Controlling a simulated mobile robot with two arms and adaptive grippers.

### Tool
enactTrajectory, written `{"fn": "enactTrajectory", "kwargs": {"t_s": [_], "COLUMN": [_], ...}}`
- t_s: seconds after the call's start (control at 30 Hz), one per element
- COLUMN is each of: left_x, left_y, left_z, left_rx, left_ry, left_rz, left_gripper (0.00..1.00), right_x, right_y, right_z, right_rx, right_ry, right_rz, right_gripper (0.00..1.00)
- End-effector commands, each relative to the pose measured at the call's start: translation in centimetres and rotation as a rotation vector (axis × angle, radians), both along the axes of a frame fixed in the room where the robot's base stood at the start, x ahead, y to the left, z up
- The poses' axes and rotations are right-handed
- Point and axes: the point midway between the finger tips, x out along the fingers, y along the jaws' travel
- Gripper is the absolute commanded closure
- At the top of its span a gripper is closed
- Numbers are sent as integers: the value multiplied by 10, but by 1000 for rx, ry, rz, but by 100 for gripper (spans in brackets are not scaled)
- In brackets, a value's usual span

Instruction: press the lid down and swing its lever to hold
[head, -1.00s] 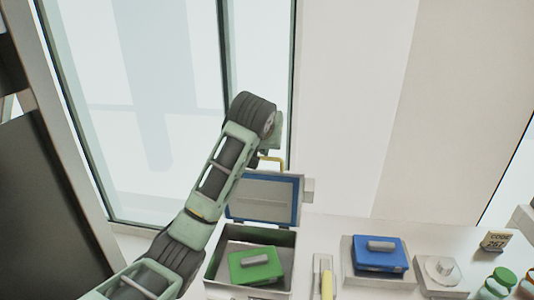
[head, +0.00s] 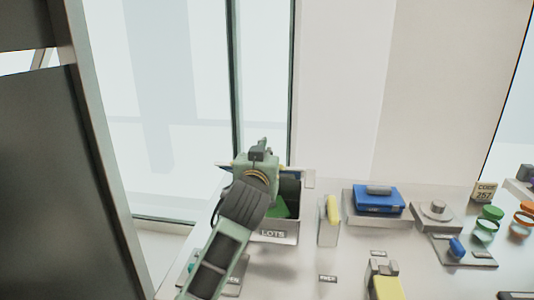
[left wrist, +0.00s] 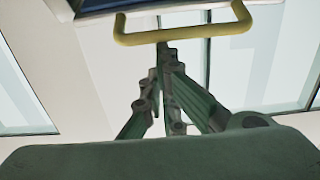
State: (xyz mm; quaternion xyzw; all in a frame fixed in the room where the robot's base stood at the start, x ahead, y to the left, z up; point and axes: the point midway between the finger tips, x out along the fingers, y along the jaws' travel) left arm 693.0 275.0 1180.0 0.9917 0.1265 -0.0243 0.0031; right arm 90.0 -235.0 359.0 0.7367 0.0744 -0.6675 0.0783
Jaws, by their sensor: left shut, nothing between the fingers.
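The grey bin (head: 278,238), labelled LOTS, stands on the counter with a green block (head: 281,209) visible inside. Its lid (head: 225,166) is at the bin's back, mostly hidden behind my left arm; the bin's mouth is not covered. My left gripper (head: 260,146) is above the back of the bin, shut and empty. In the left wrist view the shut fingers (left wrist: 165,50) point at the lid's yellow handle (left wrist: 185,33), with the lid's blue-edged panel above it. Whether they touch the handle I cannot tell. My right gripper is out of view.
Right of the bin stands a grey block with a yellow bar (head: 333,208). Further right are a blue case (head: 378,200) on a tray, a grey knobbed block (head: 437,211) and green and orange jars. A yellow piece (head: 388,287) is at the front. A window is behind.

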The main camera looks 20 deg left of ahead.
Motion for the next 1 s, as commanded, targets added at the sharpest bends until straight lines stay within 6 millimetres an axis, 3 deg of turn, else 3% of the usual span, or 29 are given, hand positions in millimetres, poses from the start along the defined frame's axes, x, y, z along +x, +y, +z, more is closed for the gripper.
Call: {"fn": "enactTrajectory", "kwargs": {"t_s": [0.03, 0.4, 0.63, 1.0], "left_x": [-6, -37, -44, -45], "left_y": [-2, -10, -11, -12], "left_z": [-22, -69, -82, -83], "left_rx": [5, 3, 4, 4], "left_ry": [-22, -16, -15, -16], "left_rz": [-1, 0, 1, 0], "left_gripper": [100, 100, 100, 100], "right_x": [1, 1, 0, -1], "right_y": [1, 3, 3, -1], "right_z": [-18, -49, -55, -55], "right_rx": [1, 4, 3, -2], "right_ry": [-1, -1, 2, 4], "right_rz": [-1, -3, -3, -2], "right_gripper": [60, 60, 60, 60]}}
